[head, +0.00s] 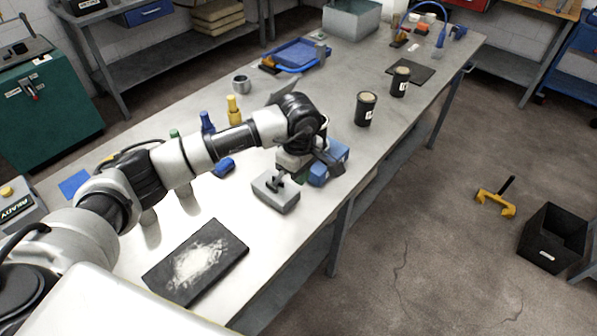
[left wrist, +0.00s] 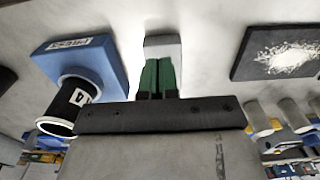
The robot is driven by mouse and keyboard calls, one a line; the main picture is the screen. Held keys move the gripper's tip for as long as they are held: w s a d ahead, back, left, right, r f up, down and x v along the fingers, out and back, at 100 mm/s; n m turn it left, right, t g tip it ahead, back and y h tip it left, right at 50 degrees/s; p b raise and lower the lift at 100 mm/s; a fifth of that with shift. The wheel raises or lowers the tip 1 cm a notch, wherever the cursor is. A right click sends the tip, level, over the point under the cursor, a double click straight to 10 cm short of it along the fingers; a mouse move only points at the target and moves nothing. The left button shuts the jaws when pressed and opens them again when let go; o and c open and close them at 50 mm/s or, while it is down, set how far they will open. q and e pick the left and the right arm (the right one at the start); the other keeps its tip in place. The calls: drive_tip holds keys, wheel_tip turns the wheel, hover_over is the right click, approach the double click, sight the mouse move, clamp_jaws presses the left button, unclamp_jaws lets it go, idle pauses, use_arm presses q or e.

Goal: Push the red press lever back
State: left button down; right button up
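A blue block (left wrist: 85,62) with a label that seems to read "PRESS" shows in the left wrist view. In the head view a blue block (head: 330,165) stands at the table's front edge, partly behind my left gripper (head: 277,181). I see no red lever on it; my wrist may hide it. My left gripper is just above a light grey block (head: 272,198), beside the blue block. In the left wrist view its green fingers (left wrist: 158,76) lie side by side with nothing visible between them. I cannot tell whether they touch the grey block. My right gripper is not in view.
A black mat (head: 198,262) with white powder lies at the near end of the table. Two black canisters (head: 365,108) (head: 400,82) stand farther along. Yellow (head: 234,108) and blue (head: 207,122) bottles stand behind my arm. A green machine (head: 40,105) is at the left.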

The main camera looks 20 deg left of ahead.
use_arm(q)
drive_tip(key=shift+w+a+f+b, duration=0.1)
drive_tip(key=shift+w+a+b, duration=0.3)
drive_tip(key=shift+a, duration=0.5)
drive_tip(key=shift+w+a+b, duration=0.25)
drive_tip(key=shift+a+b, duration=0.1)
drive_tip(key=shift+a, duration=0.6)
drive_tip(key=shift+w+a+f+b, duration=0.1)
drive_tip(key=shift+w+a+b, duration=0.3)
drive_tip(key=shift+a, duration=0.5)
drive_tip(key=shift+s+d+r+p, duration=0.15)
drive_tip(key=shift+d+r+p, duration=0.2)
drive_tip(key=shift+r, duration=0.25)
drive_tip(key=shift+s+d+r+p, duration=0.15)
drive_tip(key=shift+d+r+p, duration=0.15)
drive_tip(key=shift+r, duration=0.3)
wheel_tip(320, 180, up, 7)
drive_tip(key=p, duration=0.3)
drive_tip(key=shift+a, duration=0.1)
